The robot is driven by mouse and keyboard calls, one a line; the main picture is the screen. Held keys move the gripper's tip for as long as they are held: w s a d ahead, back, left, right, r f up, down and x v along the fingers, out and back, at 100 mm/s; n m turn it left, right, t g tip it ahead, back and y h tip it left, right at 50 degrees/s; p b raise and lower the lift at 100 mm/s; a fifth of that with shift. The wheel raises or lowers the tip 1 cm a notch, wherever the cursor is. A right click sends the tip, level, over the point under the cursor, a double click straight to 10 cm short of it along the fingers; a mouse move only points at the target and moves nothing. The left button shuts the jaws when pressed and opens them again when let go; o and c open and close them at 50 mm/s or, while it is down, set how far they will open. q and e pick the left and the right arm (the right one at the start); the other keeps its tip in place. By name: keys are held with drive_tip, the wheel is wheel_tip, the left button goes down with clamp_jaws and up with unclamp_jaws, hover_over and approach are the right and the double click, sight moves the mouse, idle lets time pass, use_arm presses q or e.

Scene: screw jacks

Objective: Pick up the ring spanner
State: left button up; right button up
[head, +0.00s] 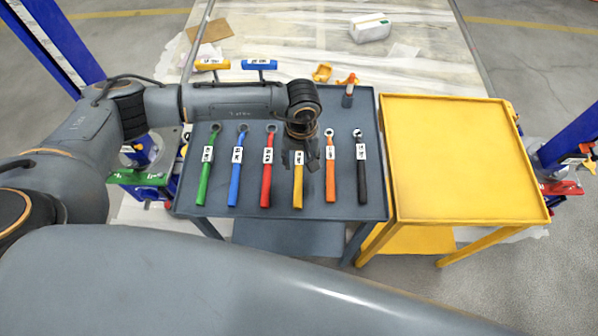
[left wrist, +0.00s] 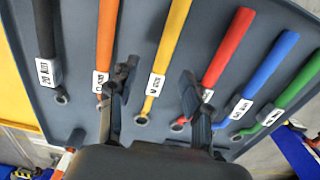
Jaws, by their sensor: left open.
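Several ring-ended spanners with coloured handles lie in a row on the grey tray table (head: 348,205): green (head: 205,172), blue (head: 237,172), red (head: 267,172), yellow (head: 298,190), orange (head: 331,172) and black (head: 361,172). Each has a white label, too small to read surely. My left gripper (head: 301,155) is above the yellow spanner, pointing down, open and empty. In the left wrist view the yellow spanner (left wrist: 168,45) runs between the open fingers (left wrist: 157,82), its ring end towards the gripper body. In the head view my wrist hides that ring end. My right gripper is out of view.
An empty yellow table (head: 460,155) stands to the right. Yellow (head: 212,65) and blue (head: 260,65) labelled handles lie behind my left arm. Blue posts (head: 50,45) stand at the sides.

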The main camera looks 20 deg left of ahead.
sight(299, 173)
use_arm(q)
drive_tip(key=shift+s+f, duration=0.15)
drive_tip(key=shift+f, duration=0.15)
drive_tip(key=f, duration=0.1)
drive_tip(key=f+p, duration=0.1)
drive_tip(key=f, duration=0.1)
drive_tip(key=shift+s+a+f+p, duration=0.1)
drive_tip(key=shift+a+f+p, duration=0.15)
drive_tip(key=shift+f+p, duration=0.1)
drive_tip(key=shift+f, duration=0.4)
clamp_jaws()
drive_tip(key=shift+r, duration=0.1)
